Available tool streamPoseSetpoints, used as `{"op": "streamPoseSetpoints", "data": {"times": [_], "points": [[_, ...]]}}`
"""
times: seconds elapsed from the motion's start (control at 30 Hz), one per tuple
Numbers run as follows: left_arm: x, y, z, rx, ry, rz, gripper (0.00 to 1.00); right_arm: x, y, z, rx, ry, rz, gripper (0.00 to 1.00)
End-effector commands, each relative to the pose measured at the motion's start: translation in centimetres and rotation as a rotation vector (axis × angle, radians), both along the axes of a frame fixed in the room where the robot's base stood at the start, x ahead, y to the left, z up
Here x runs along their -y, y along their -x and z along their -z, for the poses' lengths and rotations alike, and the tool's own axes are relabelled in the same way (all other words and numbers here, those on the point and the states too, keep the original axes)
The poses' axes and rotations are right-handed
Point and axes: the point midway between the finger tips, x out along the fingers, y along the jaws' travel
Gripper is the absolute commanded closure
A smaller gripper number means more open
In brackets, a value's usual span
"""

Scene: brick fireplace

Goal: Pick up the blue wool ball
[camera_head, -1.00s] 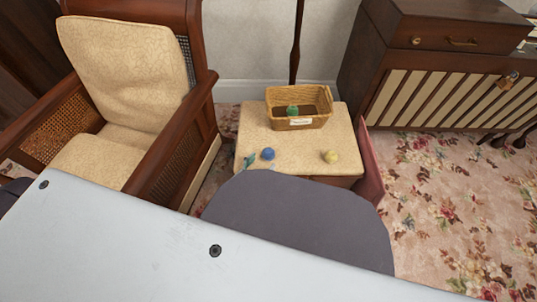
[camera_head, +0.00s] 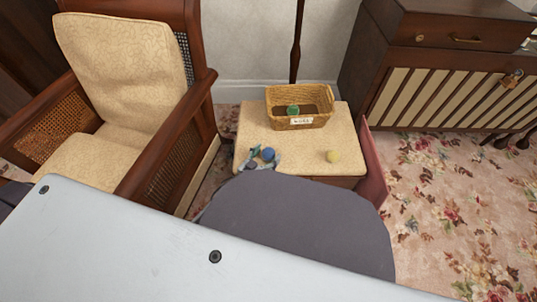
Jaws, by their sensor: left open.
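The blue wool ball (camera_head: 268,153) lies on the cream cushioned top of a low stool (camera_head: 248,122), near its front left. My left gripper (camera_head: 265,158) is open at the ball, with one finger to the left of it and one to the right. I cannot tell whether the fingers touch the ball. The rest of the left gripper is largely hidden behind my own grey body. My right gripper is not in view.
A wicker basket (camera_head: 300,122) with a green ball (camera_head: 292,110) inside stands at the back. A wooden armchair (camera_head: 125,60) is left, a dark cabinet (camera_head: 440,70) right. The stool's middle is clear.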

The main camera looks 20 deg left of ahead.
Motion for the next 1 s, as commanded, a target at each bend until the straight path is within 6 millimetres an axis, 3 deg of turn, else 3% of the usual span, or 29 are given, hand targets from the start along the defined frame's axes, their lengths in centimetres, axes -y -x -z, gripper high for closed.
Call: {"op": "streamPoseSetpoints", "data": {"times": [0.27,0.63,1.0], "points": [[0.0,0.02,0.0,0.0,0.0,0.0,0.27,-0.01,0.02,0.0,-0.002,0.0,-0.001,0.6],[0.0,0.02,0.0,0.0,0.0,0.0,0.73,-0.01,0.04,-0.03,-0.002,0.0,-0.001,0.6],[0.0,0.01,-0.24,0.001,0.0,0.0,0.73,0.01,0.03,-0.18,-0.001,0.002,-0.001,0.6]]}}
